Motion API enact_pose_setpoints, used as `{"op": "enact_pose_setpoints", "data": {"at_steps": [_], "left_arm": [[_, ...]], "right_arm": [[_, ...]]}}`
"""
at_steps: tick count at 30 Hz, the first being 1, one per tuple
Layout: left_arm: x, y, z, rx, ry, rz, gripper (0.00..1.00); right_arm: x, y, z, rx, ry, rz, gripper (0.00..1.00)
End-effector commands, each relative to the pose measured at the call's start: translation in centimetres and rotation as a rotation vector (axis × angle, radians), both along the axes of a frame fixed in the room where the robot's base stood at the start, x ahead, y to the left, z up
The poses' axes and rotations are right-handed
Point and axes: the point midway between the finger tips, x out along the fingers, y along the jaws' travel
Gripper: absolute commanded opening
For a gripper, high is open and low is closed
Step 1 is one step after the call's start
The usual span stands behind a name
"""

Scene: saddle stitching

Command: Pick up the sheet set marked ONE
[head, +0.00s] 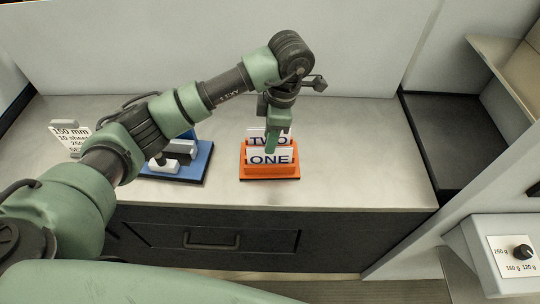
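The sheet set marked ONE (258,157) stands upright in the front of an orange holder (270,173) on the metal counter. The set marked TWO (256,137) stands right behind it, partly hidden. My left gripper (271,148) points down at the holder, its fingertips in front of the right part of the TWO card and close to the top of the ONE card. I cannot tell whether it touches a card, or whether its fingers are open. My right gripper is out of view.
Left of the holder is a blue device (203,163) with grey and white blocks, partly behind my arm. A sign reading 150 mm (70,137) stands farther left. A dark recess (455,140) and a dial panel (510,256) are at right. The counter right of the holder is clear.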

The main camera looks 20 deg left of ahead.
Motion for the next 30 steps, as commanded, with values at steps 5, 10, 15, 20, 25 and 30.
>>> {"op": "enact_pose_setpoints", "data": {"at_steps": [5,10,15,20,25,30], "left_arm": [[-0.3,0.0,-1.8,-0.002,0.008,0.001,0.35],[-0.2,0.2,-4.4,-0.003,0.004,0.002,0.35],[-0.2,0.3,-5.2,-0.003,0.000,-0.001,0.35],[-0.2,0.3,-5.2,-0.004,0.000,-0.001,0.29],[-0.2,0.2,-5.2,-0.004,0.001,-0.001,0.00],[-0.2,0.2,-5.1,-0.004,0.000,-0.001,0.00]], "right_arm": [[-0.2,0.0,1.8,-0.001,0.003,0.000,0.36],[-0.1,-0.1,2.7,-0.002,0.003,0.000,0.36],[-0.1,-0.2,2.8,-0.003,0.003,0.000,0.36],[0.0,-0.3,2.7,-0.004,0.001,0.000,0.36],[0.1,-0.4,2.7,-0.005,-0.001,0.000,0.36],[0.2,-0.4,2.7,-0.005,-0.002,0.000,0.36]]}}
